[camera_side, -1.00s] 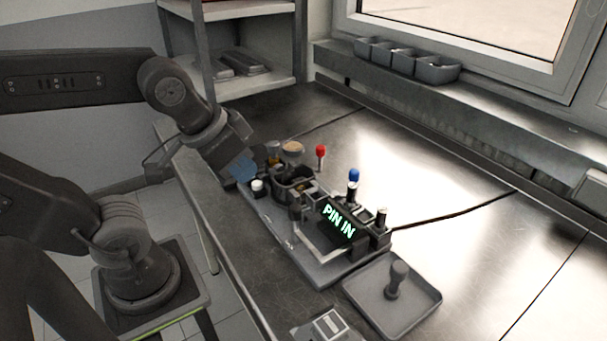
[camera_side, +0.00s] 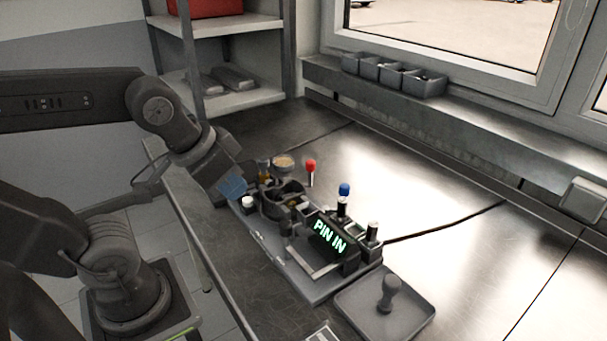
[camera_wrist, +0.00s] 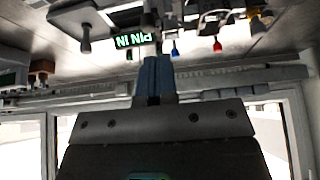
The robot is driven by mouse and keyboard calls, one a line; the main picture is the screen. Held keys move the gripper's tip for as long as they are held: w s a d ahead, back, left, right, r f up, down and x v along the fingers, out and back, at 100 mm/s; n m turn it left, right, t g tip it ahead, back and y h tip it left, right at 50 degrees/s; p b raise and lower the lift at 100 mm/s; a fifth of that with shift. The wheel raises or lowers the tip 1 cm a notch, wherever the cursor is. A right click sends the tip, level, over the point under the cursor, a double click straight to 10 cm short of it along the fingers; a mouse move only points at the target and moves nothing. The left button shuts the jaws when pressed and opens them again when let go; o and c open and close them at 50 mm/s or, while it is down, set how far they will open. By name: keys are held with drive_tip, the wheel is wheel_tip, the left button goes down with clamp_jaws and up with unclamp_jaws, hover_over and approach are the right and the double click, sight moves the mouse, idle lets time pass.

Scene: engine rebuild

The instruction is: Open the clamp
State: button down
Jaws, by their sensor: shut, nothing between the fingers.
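A grey fixture plate (camera_side: 318,289) lies on the metal bench and carries the work parts. A red-knobbed lever (camera_side: 311,166) and a blue-knobbed lever (camera_side: 344,190) stand upright on its far side. I cannot tell for sure which part is the clamp. A display (camera_side: 329,235) on the fixture reads "PIN IN". My gripper (camera_side: 232,187) is shut and empty at the fixture's left end, close to a white-topped knob (camera_side: 248,202); whether they touch is unclear. In the wrist view my blue fingertips (camera_wrist: 153,75) are together, with the display (camera_wrist: 133,40) and red knob (camera_wrist: 217,46) beyond.
A grey tray (camera_side: 418,312) with a dark knobbed part (camera_side: 388,292) lies right of the fixture. Round cups (camera_side: 283,203) stand on the plate near my gripper. Small bins (camera_side: 393,74) line the window ledge. The bench behind the fixture is clear.

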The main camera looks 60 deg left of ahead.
drive_tip(key=c, duration=1.7)
unclamp_jaws()
drive_tip(key=shift+r, duration=0.1)
drive_tip(key=o, duration=0.6)
drive_tip(key=shift+m+g, duration=0.3)
drive_tip(key=shift+g, duration=0.6)
drive_tip(key=w+a+r, duration=0.1)
drive_tip(key=w, duration=0.1)
drive_tip(key=w+r, duration=0.1)
drive_tip(key=w, duration=0.2)
drive_tip(key=w+a+r, duration=0.1)
drive_tip(key=w+r, duration=0.1)
drive_tip(key=w, duration=0.1)
drive_tip(key=shift+a, duration=0.35)
drive_tip(key=shift+o, duration=1)
drive_tip(key=w+a+r+g, duration=0.1)
drive_tip(key=w+a, duration=0.2)
drive_tip(key=w, duration=0.3)
drive_tip(key=shift+m, duration=0.3)
drive_tip(key=m+g, duration=0.1)
drive_tip(key=g, duration=0.2)
hover_over(311, 161)
wheel_tip(311, 161, down, 4)
wheel_tip(311, 161, down, 13)
drive_tip(key=shift+s+d+f, duration=0.1)
drive_tip(key=shift+s+d, duration=0.05)
drive_tip(key=shift+c, duration=0.4)
drive_tip(key=c, duration=0.9)
